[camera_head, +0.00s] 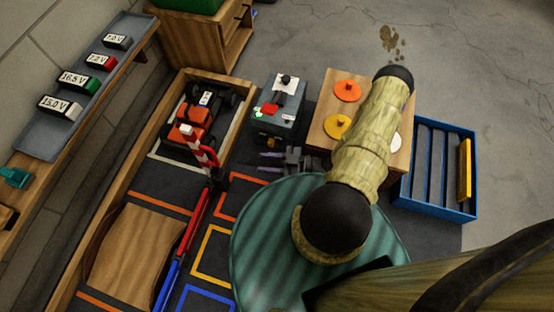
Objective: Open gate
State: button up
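A red-and-white striped gate bar (203,150) slants across the front of a walled bay, with a dark post at its lower right end. An orange and black RC car (197,115) stands in the bay behind the bar. A grey control box (277,112) stands right of the bay, with a black knob on top, a red part and a green light. My gripper (264,161) shows as dark grey fingers pointing left, just below the control box and right of the gate post. A gap shows between the fingers and nothing is seen in it. Its wrist is partly hidden by my arm.
A wooden stand (320,128) with orange and yellow discs is right of the box, partly behind my arm. A blue slotted crate (433,205) is farther right. A wooden ramp (132,255), red and blue rails (180,250) and coloured floor squares lie lower left. A shelf (58,128) holds voltage-labelled blocks.

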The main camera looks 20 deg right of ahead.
jog(key=v, duration=0.3)
dwell(0.7)
